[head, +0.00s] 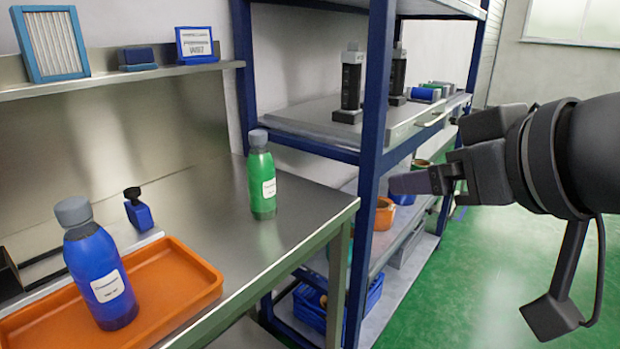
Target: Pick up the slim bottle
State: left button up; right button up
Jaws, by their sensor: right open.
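A slim green bottle (262,176) with a grey cap and a white label stands upright on the steel worktable, close to its right end. A wider blue bottle (99,270) with a grey cap and a white label stands in an orange tray (196,304) at the lower left. My right gripper (412,181) is at the right, apart from both bottles and nearer the camera than the blue rack. It is open and empty, seen from the side, with its fingers pointing left. My left gripper is not in view.
The steel worktable (215,235) is bare around the green bottle. A small blue object (138,212) stands behind the tray. A blue rack (371,150) with black devices and bins rises right of the table. A wall shelf (110,82) holds several items.

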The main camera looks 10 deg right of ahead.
aim_at(260, 165)
jog(key=i+l+u, duration=0.1)
jog(key=u, duration=0.3)
jog(key=i+l+u, duration=0.1)
jog(key=u, duration=0.35)
jog(key=i+l+u, duration=0.1)
jog(key=u, duration=0.3)
jog(key=i+l, duration=0.2)
jog(key=l, duration=0.15)
